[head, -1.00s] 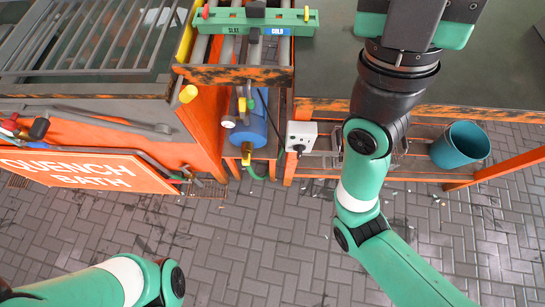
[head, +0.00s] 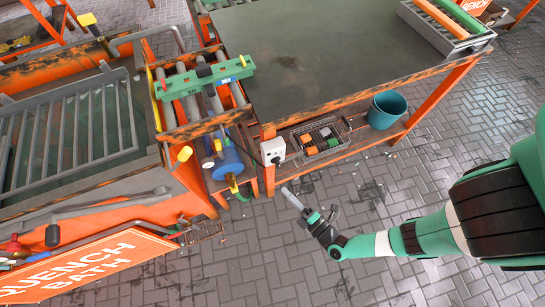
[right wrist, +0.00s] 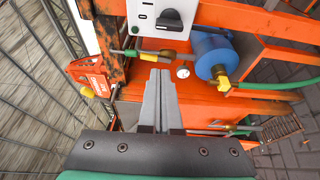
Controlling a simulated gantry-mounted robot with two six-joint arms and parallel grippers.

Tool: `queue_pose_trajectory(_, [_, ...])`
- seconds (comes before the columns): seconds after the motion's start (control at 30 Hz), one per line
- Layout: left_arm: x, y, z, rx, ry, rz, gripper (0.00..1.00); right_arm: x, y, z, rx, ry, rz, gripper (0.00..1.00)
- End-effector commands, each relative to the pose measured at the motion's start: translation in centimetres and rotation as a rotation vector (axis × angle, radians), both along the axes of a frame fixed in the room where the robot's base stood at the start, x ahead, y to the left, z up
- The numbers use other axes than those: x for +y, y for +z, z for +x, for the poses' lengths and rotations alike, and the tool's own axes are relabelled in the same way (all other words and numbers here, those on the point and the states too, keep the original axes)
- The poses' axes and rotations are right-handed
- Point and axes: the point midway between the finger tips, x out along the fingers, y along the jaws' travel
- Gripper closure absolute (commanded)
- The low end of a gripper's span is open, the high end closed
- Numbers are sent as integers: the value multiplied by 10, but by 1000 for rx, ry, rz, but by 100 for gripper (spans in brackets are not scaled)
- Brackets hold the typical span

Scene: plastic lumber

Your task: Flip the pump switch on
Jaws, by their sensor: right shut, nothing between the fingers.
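The pump switch is a white box (head: 273,150) on the orange frame at the table's front corner, beside a blue pump (head: 225,165). In the right wrist view the box (right wrist: 146,25) carries a black rotary knob (right wrist: 170,18) at the top. The blue pump (right wrist: 212,52) is to its right. My right gripper (head: 286,191) is in front of the box and apart from it, with its fingers together and empty. In the right wrist view its fingertips (right wrist: 159,72) point toward the area below the box. My left gripper is out of view.
A wire basket of small parts (head: 334,155) and a teal bucket (head: 387,109) stand on the lower shelf to the right. The quench bath sign (head: 90,268) and orange frame lie to the left. The brick floor (head: 290,265) in front is open.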

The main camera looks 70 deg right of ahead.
Motion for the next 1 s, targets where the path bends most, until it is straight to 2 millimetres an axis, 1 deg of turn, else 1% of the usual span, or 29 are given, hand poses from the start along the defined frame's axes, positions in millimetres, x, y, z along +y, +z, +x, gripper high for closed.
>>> queue_pose_trajectory(0.37, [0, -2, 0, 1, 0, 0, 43, 1, 0, 4, -8, 1, 5, 100])
queue_pose_trajectory(0.57, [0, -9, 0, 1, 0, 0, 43, -4, -1, 17, -13, -4, 9, 100])
queue_pose_trajectory(0.67, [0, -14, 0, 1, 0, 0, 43, -11, -1, 26, -10, -8, 4, 100])
queue_pose_trajectory(0.87, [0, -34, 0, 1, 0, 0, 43, -27, -4, 64, -12, -5, 5, 100])
queue_pose_trajectory(1.0, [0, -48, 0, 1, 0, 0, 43, -39, -4, 92, -13, -2, 4, 100])
